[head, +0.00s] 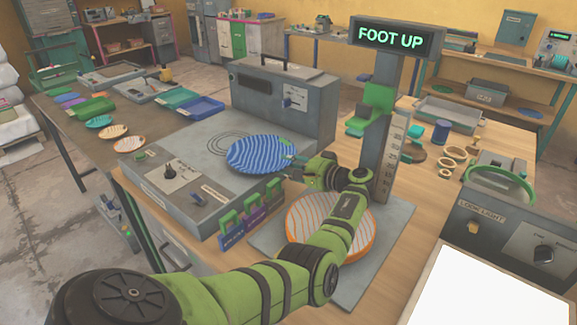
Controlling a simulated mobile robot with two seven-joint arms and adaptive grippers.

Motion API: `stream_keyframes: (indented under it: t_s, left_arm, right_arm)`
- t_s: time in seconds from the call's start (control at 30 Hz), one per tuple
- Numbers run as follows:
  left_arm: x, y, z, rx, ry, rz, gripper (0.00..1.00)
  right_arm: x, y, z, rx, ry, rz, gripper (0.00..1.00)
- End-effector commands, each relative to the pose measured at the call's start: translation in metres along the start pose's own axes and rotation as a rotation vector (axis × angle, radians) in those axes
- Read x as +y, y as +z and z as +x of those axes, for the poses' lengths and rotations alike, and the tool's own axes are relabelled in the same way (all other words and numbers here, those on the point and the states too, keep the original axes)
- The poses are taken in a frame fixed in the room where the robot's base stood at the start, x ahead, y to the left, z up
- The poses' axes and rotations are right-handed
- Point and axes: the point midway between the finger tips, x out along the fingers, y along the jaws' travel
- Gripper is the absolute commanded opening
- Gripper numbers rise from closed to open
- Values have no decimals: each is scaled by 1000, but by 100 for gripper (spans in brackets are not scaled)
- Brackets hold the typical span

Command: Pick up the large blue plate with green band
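A large blue plate (254,157) with pale wavy stripes is near the middle of the head view, over the front right part of the grey machine's top. Whether the fingers are closed on the rim is too small to tell. I also cannot tell if the plate rests on the machine or is raised. My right gripper is not in view.
An orange-striped plate (366,240) lies on the grey press base (389,222), partly behind my arm. The press column (389,75) with a "FOOT UP" sign stands close behind my gripper. Green rack uprights (229,222) stand in front. Small plates (112,131) lie on the left table.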

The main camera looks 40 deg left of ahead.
Motion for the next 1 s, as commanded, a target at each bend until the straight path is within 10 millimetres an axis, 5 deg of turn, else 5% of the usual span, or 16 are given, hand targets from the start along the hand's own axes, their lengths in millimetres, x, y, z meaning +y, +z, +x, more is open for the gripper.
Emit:
stream_keyframes:
  t_s: [0.13,0.43,0.67,1.0]
  left_arm:
    - [0,0,0,0,0,0,0]
    - [-2,0,0,0,-1,-1,0]
    - [-28,0,-6,-1,-1,-2,0]
    - [-26,0,-11,0,0,0,0]
  right_arm:
    - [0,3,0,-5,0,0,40]
    - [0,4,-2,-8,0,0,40]
    - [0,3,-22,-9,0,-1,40]
    - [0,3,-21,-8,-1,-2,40]
